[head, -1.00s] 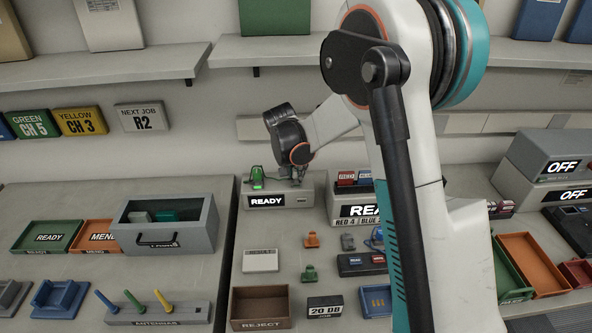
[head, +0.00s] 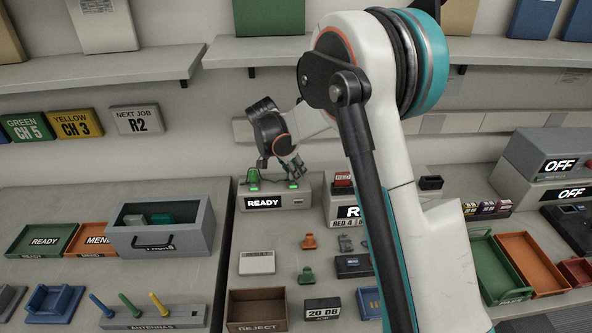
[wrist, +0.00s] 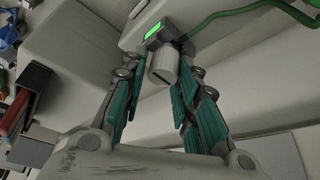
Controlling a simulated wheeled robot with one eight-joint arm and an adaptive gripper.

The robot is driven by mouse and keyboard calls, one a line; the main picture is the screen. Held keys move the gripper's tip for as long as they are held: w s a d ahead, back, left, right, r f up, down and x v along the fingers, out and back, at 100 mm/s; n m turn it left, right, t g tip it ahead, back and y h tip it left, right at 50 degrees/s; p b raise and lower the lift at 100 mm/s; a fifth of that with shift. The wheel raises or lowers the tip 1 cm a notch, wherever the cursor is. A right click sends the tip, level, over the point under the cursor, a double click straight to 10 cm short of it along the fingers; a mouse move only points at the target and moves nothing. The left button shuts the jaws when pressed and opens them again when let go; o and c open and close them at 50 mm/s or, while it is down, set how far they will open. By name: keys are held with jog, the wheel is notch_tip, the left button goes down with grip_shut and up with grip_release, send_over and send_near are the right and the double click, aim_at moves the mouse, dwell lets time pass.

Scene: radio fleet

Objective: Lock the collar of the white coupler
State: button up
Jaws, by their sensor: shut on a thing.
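The white coupler (wrist: 163,62) shows in the wrist view as a short white cylinder with a dark line across its end. It sits against a small fixture with a lit green light (wrist: 153,31). My gripper (wrist: 161,75) has a teal-padded finger on each side of the coupler and is shut on it. In the head view my gripper (head: 296,178) is at the right part of the grey READY box (head: 276,203), where the coupler itself is too small and covered to make out.
A green cable (wrist: 240,12) runs right from the fixture. In the head view a green part (head: 252,174) stands at the box's left end. A second labelled box (head: 341,212), partly behind my arm, stands to the right. Small parts and a brown REJECT bin (head: 257,309) lie in front.

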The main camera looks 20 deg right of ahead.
jog(key=o, duration=1.1)
jog(key=shift+a+f, duration=0.3)
jog(key=shift+a, duration=0.35)
jog(key=shift+o, duration=1.8)
jog(key=shift+s+a+r, duration=0.15)
jog(key=shift+s+a, duration=0.05)
jog(key=shift+a, duration=0.3)
jog(key=shift+w+d, duration=0.15)
jog(key=shift+d, duration=0.2)
jog(key=shift+d+r+p, duration=0.15)
jog(key=shift+r+p, duration=0.2)
jog(key=shift+r, duration=0.15)
jog(key=shift+r+p, duration=1.4)
jog(key=shift+r, duration=1.15)
